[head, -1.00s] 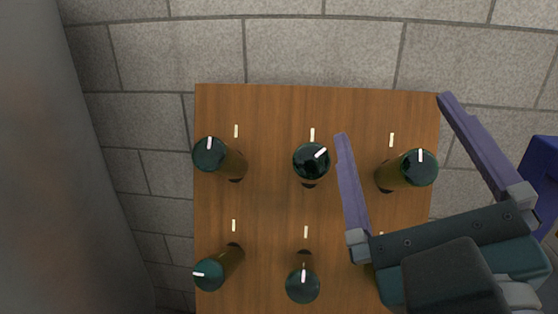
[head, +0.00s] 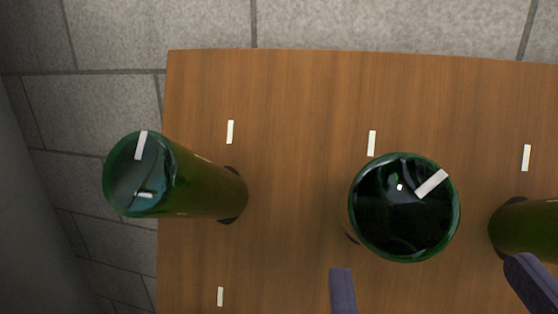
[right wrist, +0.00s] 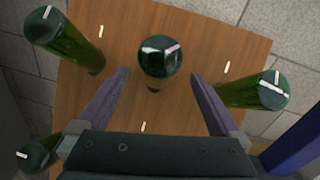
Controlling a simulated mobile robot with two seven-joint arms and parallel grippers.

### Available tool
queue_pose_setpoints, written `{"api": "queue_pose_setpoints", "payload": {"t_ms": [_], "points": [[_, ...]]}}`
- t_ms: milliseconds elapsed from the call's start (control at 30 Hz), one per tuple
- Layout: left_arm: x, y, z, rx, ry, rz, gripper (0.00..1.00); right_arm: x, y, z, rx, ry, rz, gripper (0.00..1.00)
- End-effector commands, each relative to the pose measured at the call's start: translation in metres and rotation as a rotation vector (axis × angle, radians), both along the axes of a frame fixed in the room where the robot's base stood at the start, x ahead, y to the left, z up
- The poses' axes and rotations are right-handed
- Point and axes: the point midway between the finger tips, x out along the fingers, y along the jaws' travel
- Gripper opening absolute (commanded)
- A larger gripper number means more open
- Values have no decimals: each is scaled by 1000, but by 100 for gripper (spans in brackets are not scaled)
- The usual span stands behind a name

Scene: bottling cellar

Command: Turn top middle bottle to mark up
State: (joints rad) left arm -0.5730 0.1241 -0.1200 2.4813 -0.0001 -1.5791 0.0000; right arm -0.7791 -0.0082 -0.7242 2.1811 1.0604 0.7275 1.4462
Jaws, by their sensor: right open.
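The top middle bottle (head: 404,208) is dark green, its round end facing me, and sits in the wooden rack (head: 290,110). The white mark on its end points to the upper right. A white line (head: 371,143) on the rack lies just above it. My right gripper (head: 436,287) is open, its fingertips at the lower edge of the head view, below the bottle. In the right wrist view, the bottle (right wrist: 160,65) appears between and just beyond the open fingers, not gripped. My left gripper is not in view.
The top left bottle (head: 180,190) leans out on the left, its mark pointing nearly up. The top right bottle (head: 530,228) is cut off by the head view's right edge, close to my right finger. A stone block wall (head: 110,110) lies behind the rack.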

Motion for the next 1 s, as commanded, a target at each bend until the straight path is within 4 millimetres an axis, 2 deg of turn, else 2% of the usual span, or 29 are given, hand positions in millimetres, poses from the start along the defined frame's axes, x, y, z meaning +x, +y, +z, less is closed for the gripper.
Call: {"api": "queue_pose_setpoints", "payload": {"t_ms": [300, 500, 867, 1000], "points": [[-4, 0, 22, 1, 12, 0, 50, 59, -10, 6, 1, -8, -3, 100], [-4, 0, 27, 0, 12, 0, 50, 84, -13, 4, 1, -5, -1, 100], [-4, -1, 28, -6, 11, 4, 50, 91, -15, 1, 0, -2, 0, 100], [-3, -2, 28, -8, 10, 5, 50, 91, -15, 1, -1, -2, 0, 85]]}}
